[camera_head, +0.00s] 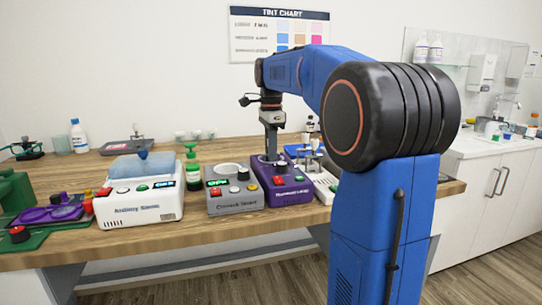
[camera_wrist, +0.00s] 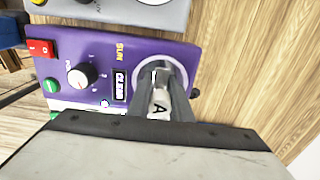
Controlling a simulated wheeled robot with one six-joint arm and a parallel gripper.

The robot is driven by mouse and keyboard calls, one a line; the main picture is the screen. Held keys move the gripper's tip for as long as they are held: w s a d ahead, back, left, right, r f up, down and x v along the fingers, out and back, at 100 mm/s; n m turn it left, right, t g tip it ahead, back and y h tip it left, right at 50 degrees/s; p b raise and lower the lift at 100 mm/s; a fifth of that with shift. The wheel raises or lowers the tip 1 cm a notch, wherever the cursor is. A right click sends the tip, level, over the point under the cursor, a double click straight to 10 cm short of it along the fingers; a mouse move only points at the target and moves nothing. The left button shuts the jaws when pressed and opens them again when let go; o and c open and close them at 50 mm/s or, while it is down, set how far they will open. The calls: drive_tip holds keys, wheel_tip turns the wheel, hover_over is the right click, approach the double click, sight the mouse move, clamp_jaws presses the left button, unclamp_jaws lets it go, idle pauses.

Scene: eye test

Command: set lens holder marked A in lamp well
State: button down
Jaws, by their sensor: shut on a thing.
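The purple device (camera_head: 287,192) stands on the wooden bench, with a red button, a green button and a dial on its face. In the wrist view the purple device (camera_wrist: 112,52) shows a pale round ring around a well (camera_wrist: 146,73) at its right end. My gripper (camera_head: 271,153) is over this device, pointing down. In the wrist view my gripper (camera_wrist: 161,95) is shut on a small pale lens holder marked A (camera_wrist: 159,108). The holder is at the ring; its lower end is hidden, so I cannot tell whether it sits inside the well.
A grey device (camera_head: 236,196) stands just left of the purple one, and a white device (camera_head: 138,193) farther left. A green bottle (camera_head: 192,170) stands between them. A rack with pale-topped items (camera_head: 314,160) is close on the right. Bare bench (camera_wrist: 240,75) lies beyond the ring.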

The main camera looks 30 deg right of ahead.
drive_tip(key=shift+f, duration=0.25)
idle(0.7)
drive_tip(key=c, duration=1.5)
unclamp_jaws()
drive_tip(key=shift+o, duration=0.5)
drive_tip(key=shift+o, duration=0.3)
drive_tip(key=shift+r, duration=3)
